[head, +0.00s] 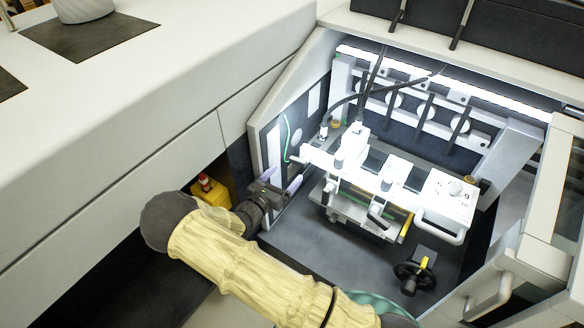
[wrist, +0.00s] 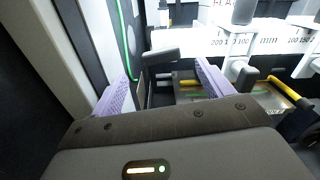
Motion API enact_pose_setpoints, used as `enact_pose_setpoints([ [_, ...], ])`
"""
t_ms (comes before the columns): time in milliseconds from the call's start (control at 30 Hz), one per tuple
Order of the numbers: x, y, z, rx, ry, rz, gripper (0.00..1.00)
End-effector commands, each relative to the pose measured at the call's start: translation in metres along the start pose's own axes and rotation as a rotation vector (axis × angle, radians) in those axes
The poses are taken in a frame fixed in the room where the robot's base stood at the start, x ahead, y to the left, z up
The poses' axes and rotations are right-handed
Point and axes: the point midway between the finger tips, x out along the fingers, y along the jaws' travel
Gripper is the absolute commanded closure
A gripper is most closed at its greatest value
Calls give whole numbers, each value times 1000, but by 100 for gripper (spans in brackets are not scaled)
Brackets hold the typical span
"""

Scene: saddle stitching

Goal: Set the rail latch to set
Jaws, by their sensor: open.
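My gripper (head: 282,179) is inside the open machine bay, at the left end of the white carriage (head: 345,165). In the wrist view its two lilac fingers (wrist: 162,70) stand wide apart with nothing held between them. A dark grey bar-shaped handle (wrist: 162,56) shows beyond the fingertips, roughly between them, apart from both as far as I can see. It may be the rail latch, but no label on it is readable. A yellow-gripped lever (wrist: 288,91) shows further right in the wrist view. The latch's set position cannot be read.
A black handwheel (head: 414,276) with a yellow part is at the front right of the bay. The bay's pale left wall with a green cable (wrist: 124,40) runs close beside my left finger. Dark floor (head: 330,250) lies clear in front of the carriage.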

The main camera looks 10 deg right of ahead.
Motion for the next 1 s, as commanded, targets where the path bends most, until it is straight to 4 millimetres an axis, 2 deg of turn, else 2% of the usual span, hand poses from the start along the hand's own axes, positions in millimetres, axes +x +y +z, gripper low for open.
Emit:
enact_pose_setpoints([
  [200,-46,1,0,1,1,4,21],
  [433,-84,1,0,2,1,3,21],
  [600,-94,0,0,2,0,0,21],
  [1000,-94,0,0,1,0,0,21],
])
